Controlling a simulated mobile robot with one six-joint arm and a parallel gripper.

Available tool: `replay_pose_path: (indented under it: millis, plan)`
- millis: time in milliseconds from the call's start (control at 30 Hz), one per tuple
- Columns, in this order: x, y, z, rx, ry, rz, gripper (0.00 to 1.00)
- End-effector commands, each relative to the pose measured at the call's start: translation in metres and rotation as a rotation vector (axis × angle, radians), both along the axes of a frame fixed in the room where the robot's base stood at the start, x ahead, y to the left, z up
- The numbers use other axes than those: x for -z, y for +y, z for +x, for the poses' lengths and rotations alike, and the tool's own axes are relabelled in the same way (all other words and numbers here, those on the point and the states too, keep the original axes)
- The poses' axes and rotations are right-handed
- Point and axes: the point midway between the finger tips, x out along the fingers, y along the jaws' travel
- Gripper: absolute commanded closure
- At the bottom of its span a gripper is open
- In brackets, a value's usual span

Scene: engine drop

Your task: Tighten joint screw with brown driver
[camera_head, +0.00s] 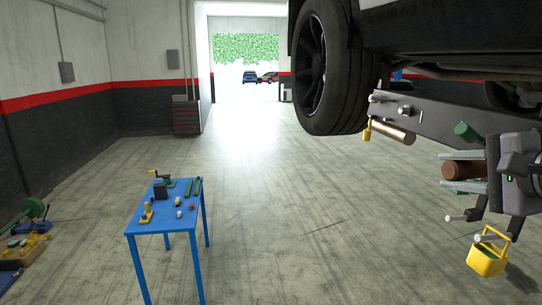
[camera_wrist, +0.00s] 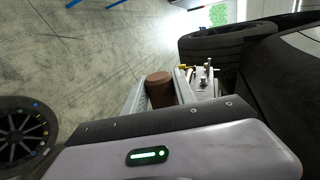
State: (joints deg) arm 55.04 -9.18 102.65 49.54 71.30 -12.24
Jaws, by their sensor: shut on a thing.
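My gripper (camera_head: 445,169) is at the right of the head view, with its fingers pointing left. It is shut on the brown driver (camera_head: 464,169), whose thick brown handle also shows between the fingers in the wrist view (camera_wrist: 160,90). The driver's tip cannot be made out. A grey beam (camera_head: 435,115) beside the wheel carries a pale screw-like part (camera_head: 404,110), standing apart from my gripper to its upper left. Small upright pins also show in the wrist view (camera_wrist: 205,76), beyond the fingers. I cannot tell which is the joint screw.
A blue table (camera_head: 170,220) with small tools stands left. The floor between is clear.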

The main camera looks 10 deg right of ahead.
Motion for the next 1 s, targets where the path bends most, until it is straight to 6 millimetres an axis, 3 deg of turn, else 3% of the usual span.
replay_pose_path:
  millis: [100, 433, 1000]
  plan:
    - [0.0, -0.013, 0.001, 0.001, 0.0, 0.0, 1.0]
    - [0.0, -0.012, 0.001, 0.0, 0.0, -0.001, 1.0]
    - [0.0, -0.029, 0.002, 0.0, 0.0, 0.0, 1.0]
